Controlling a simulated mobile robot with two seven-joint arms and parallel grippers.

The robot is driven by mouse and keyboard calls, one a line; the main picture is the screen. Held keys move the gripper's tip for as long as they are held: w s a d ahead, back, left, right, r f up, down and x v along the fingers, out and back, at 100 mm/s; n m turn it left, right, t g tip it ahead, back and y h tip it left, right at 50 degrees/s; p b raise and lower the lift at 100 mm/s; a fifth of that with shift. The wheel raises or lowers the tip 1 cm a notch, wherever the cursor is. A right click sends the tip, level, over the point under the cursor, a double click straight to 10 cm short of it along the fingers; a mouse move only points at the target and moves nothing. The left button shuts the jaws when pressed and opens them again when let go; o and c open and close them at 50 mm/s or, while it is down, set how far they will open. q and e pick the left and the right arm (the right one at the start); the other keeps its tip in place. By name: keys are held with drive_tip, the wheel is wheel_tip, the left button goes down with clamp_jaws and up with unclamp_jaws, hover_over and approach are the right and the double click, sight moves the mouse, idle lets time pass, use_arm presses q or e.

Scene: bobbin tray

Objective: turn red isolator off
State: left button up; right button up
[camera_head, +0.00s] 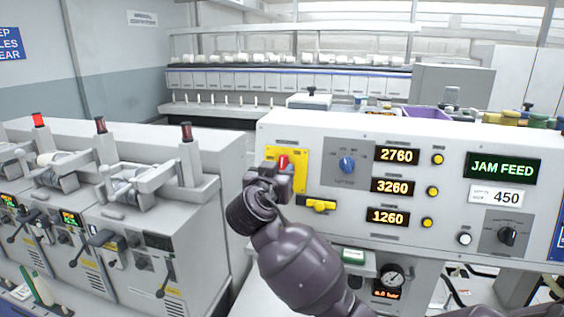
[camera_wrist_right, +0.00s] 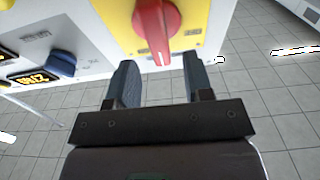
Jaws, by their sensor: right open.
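The red isolator handle (camera_wrist_right: 157,28) sits on a yellow plate (camera_wrist_right: 120,20) at the top of the right wrist view. In the head view its red tip (camera_head: 283,161) shows above my right gripper, on the yellow plate at the panel's left end. My right gripper (camera_wrist_right: 158,80) is open, its two dark fingers apart and pointing at the handle. The handle's lower end lies in line with the gap between the fingers; I cannot tell whether they touch it. In the head view my right gripper (camera_head: 275,177) hides most of the handle. My left gripper is not in view.
Right of the isolator are a blue rotary knob (camera_head: 347,165), a yellow handle (camera_head: 320,205), amber displays (camera_head: 392,187) with yellow buttons, and a black knob (camera_head: 507,236). A pressure gauge (camera_head: 393,279) sits below the panel. Winding machines (camera_head: 215,150) stand at the left.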

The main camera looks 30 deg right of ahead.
sight(282, 166)
drive_tip(key=shift+p+x, duration=0.4)
drive_tip(key=shift+x, duration=1.6)
clamp_jaws()
